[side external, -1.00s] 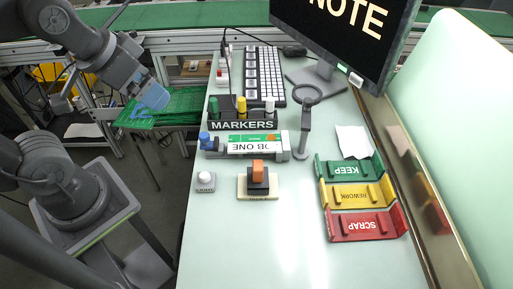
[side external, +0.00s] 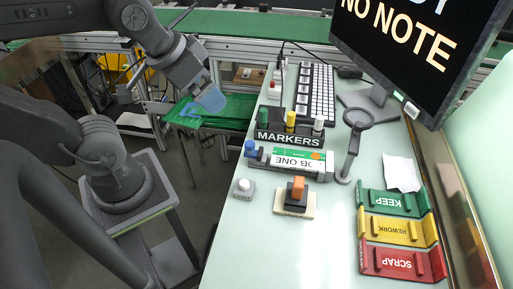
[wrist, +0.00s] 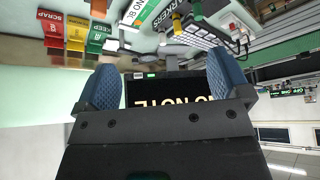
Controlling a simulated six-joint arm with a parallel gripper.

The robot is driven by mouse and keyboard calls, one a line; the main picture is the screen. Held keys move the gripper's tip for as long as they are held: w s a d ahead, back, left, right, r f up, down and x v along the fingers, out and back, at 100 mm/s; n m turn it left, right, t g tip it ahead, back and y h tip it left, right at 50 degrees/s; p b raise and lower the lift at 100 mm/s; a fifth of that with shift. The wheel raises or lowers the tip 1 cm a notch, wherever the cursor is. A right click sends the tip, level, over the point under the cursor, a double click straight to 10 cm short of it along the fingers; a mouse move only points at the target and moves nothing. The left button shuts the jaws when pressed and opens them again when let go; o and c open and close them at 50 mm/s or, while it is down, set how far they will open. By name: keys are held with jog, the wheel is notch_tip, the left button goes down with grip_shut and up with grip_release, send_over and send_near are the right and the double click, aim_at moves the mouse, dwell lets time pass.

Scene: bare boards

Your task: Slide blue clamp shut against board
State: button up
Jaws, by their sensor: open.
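The blue clamp (side external: 250,147) is a small blue knob at the left end of a grey fixture on the table, in the side view. The green board (side external: 298,153) lies in the fixture just right of it, with a white JOB ONE label (side external: 296,163). I cannot tell whether the clamp touches the board. My gripper (side external: 211,98) has blue fingertips and hangs beyond the table's left edge, up and left of the clamp, apart from it. In the wrist view my gripper (wrist: 165,82) is open and empty, with part of the labelled board (wrist: 145,10) at the top.
The marker holder (side external: 288,138) stands just behind the fixture. A magnifier on a stand (side external: 352,140) is to its right. An orange-topped block (side external: 297,190) and a white button (side external: 243,187) are in front. KEEP, REWORK and SCRAP trays (side external: 400,232) stand right. The front table is clear.

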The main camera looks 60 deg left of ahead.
aim_at(250, 143)
dwell(0.3)
jog(key=shift+w, duration=0.25)
jog(key=shift+c, duration=1.4)
jog(key=w+n, duration=0.1)
jog(key=w+f+n+g, duration=0.1)
jog(key=w, duration=0.1)
jog(key=w+f+n+g, duration=0.1)
jog(key=shift+w+a+n, duration=0.2)
jog(key=shift+a+n, duration=0.1)
jog(key=shift+a, duration=0.1)
jog(key=c, duration=0.4)
jog(key=w+f+n+g, duration=0.1)
jog(key=w+f+n, duration=0.1)
jog(key=w+f, duration=0.1)
jog(key=w+a+f+n+g, duration=0.1)
jog(key=w+f+n+g, duration=0.1)
jog(key=w+f+n, duration=0.1)
jog(key=shift+w+a+g, duration=0.2)
jog(key=shift+g, duration=0.1)
jog(key=shift+c, duration=0.3)
notch_tip(250, 143, down, 14)
jog(key=shift+r, duration=0.1)
grip_shut()
